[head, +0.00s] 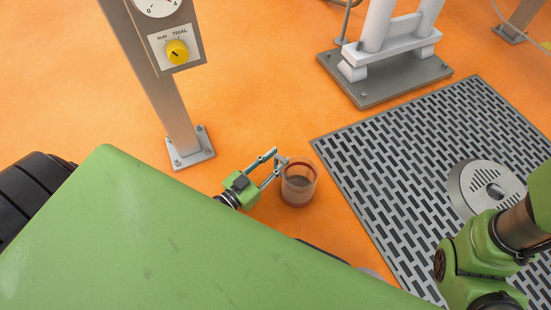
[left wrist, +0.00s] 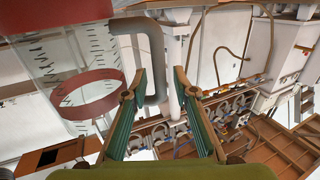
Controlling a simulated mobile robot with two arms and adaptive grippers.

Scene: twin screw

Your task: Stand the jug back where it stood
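The jug (head: 299,190) is a clear beaker-like vessel with reddish bands, seen just beyond my left gripper in the head view. In the left wrist view the jug (left wrist: 75,55) is at the left, with dark scale marks, a red band and a red ring. Its grey handle (left wrist: 156,60) lies between my left gripper's fingers (left wrist: 160,78). The fingers stand apart, with a gap visible beside the handle. In the head view my left gripper (head: 279,158) reaches up to the jug's left side. I cannot tell whether the jug touches the floor. My right gripper is out of view.
A dark slotted floor grate (head: 420,160) lies right of the jug, with a round grey plate (head: 487,188) on it. A post (head: 165,100) with a gauge and yellow knob stands at the left. A bolted pipe stand (head: 385,80) is behind. Orange floor (head: 260,85) between them is clear.

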